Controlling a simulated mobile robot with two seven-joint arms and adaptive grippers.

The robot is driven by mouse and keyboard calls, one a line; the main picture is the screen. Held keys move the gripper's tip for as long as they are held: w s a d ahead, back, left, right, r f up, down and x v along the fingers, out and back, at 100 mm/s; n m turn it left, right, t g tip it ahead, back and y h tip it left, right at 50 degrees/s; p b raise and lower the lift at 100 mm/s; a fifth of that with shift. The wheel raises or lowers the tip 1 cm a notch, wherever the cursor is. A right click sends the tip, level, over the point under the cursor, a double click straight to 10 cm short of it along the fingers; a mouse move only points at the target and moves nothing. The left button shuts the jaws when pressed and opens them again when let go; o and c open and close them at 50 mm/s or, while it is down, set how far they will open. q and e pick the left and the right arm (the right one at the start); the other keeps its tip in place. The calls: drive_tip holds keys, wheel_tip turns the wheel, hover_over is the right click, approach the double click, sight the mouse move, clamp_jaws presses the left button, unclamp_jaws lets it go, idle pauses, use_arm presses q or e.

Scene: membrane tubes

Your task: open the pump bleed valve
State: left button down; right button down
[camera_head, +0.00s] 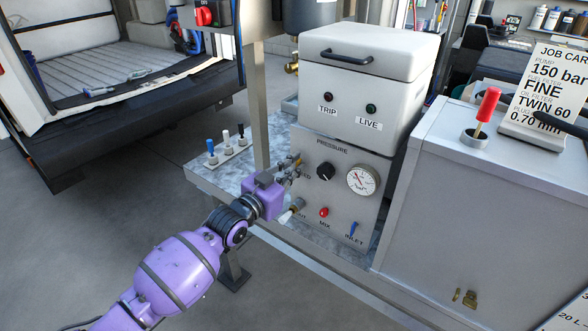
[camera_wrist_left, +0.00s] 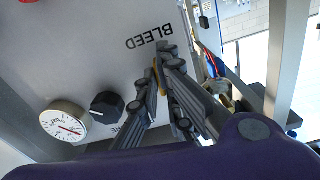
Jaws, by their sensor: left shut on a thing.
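My left gripper (camera_head: 288,171) reaches the left edge of the pump's grey front panel (camera_head: 338,208). In the left wrist view its fingers (camera_wrist_left: 168,88) are closed together beside the BLEED label (camera_wrist_left: 148,33), which appears upside down. They are shut on the bleed valve, a small brass-coloured part (camera_wrist_left: 159,80) that shows between the fingertips. The fingers hide most of the valve, so I cannot tell how far it is turned. My right gripper is in neither view.
A black knob (camera_head: 326,171) and a pressure gauge (camera_head: 362,180) sit right of the valve. A red MIX button (camera_head: 323,212) and blue INLET lever (camera_head: 352,228) are lower down. A metal post (camera_head: 258,95) stands close behind my gripper.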

use_arm(q)
drive_tip(key=shift+r+n, duration=0.15)
drive_tip(key=shift+n, duration=0.55)
drive_tip(key=c, duration=2)
unclamp_jaws()
drive_tip(key=shift+o, duration=0.3)
drive_tip(key=shift+d, duration=0.1)
drive_tip(key=v, duration=1.2)
